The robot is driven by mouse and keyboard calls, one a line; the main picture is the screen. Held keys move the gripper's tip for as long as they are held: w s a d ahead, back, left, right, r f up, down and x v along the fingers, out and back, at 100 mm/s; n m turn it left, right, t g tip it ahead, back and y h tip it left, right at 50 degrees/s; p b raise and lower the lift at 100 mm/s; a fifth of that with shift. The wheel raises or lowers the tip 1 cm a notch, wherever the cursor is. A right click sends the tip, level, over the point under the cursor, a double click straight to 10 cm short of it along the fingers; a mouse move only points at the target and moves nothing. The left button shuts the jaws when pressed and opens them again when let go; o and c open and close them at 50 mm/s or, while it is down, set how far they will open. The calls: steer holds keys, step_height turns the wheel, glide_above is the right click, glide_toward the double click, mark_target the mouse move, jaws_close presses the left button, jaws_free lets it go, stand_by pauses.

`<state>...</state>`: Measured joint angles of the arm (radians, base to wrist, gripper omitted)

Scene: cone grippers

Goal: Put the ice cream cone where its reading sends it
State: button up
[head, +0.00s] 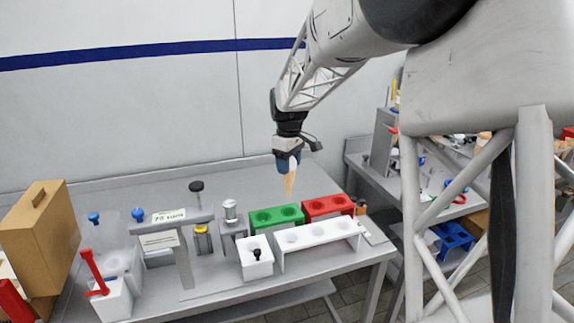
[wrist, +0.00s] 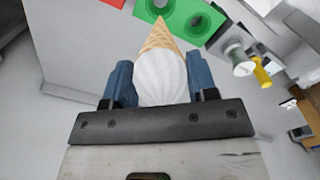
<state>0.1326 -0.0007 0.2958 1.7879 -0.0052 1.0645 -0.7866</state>
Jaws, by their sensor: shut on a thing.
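The ice cream cone (head: 289,184) hangs point down below my gripper (head: 288,164), above the back of the bench. In the wrist view the cone (wrist: 160,70) shows a white scoop and a tan waffle tip. The blue fingers of my gripper (wrist: 158,85) are shut on the white scoop from both sides.
A white rack (head: 318,239) with round holes stands in front of the coloured holders. A white box (head: 255,258) with a black knob, a yellow-topped cylinder (head: 202,240) and a grey metal fixture (head: 231,222) stand left of it. A cardboard box (head: 38,238) is far left.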

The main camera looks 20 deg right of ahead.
mark_target(288, 177)
steer(key=shift+f, duration=6.4)
steer(key=o, duration=0.8)
steer(key=shift+r, duration=0.1)
steer(key=shift+r, duration=3.85)
